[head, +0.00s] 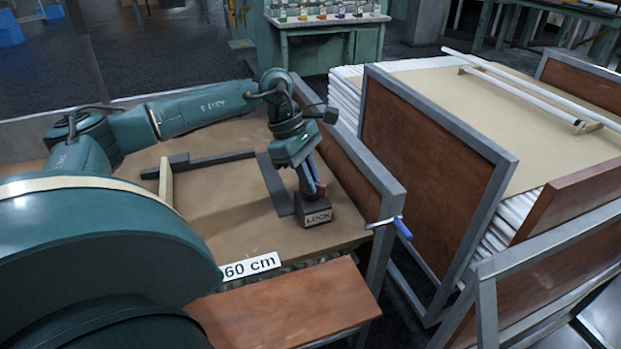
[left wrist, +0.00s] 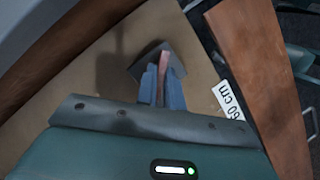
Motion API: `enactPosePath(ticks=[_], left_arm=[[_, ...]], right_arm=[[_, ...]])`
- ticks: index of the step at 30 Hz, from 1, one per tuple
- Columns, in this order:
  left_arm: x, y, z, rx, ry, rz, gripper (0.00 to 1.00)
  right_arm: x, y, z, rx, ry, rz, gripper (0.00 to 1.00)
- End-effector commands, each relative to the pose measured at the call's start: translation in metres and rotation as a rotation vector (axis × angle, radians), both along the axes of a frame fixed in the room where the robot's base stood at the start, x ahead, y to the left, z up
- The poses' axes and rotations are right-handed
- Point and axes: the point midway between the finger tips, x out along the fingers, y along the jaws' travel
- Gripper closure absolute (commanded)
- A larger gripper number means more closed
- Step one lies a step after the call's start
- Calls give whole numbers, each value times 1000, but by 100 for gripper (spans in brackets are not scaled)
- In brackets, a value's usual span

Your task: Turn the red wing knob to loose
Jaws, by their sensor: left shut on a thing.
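The red wing knob (head: 320,190) sits on top of a dark block marked LOCK (head: 316,216) on the brown table. In the left wrist view the knob (left wrist: 164,62) shows as a thin reddish strip between the fingers, with the dark block (left wrist: 178,66) behind it. My left gripper (head: 311,185) points down onto the knob from above and is shut on it. The fingers hide much of the knob, so its exact turn is hard to read. My right gripper is in neither view.
A dark grey fence (head: 215,160) and a light wooden strip (head: 166,182) lie on the table left of the block. A "60 cm" label (head: 252,266) is at the front edge. A framed brown panel (head: 350,160) stands close on the right, with a blue-handled clamp (head: 402,228).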

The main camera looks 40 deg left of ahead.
Motion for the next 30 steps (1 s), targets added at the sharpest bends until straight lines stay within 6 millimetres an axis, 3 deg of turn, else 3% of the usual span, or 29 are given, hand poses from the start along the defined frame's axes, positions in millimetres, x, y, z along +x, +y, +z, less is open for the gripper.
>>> enactPosePath(ticks=[18,30], left_arm=[[-3,-2,-1,2,-2,565,100],[-4,-2,0,0,-2,789,100]], right_arm=[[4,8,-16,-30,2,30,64],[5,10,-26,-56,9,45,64]])
